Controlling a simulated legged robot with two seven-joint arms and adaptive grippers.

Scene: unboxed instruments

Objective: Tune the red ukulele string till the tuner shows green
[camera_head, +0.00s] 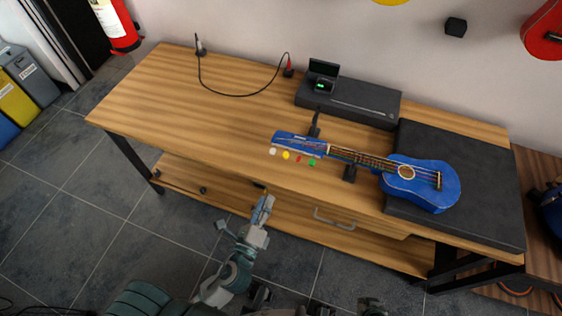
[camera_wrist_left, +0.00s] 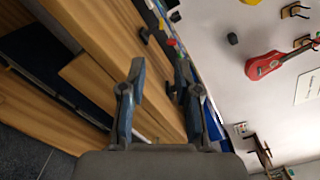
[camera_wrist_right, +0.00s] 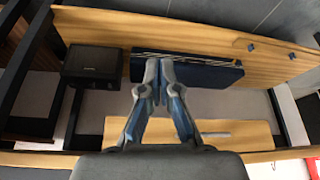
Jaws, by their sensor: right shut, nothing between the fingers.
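A blue ukulele (camera_head: 425,184) lies on the table, its body on a black mat and its neck pointing left over dark supports. Its headstock (camera_head: 298,143) has white, yellow, red (camera_head: 298,159) and green pegs along its front edge. A small device with a green-lit screen (camera_head: 323,86), apparently the tuner, stands behind it; its reading is too small to make out. My left gripper (camera_head: 265,204) is at the table's front edge, apart from the ukulele; the left wrist view shows it open and empty (camera_wrist_left: 160,75). My right gripper (camera_wrist_right: 159,76) is shut and empty.
The wooden table (camera_head: 170,100) is clear at the left except for a black cable (camera_head: 240,95). A long black box (camera_head: 360,100) stands at the back. A drawer handle (camera_head: 335,220) is on the front. A red ukulele (camera_wrist_left: 263,65) hangs on the wall.

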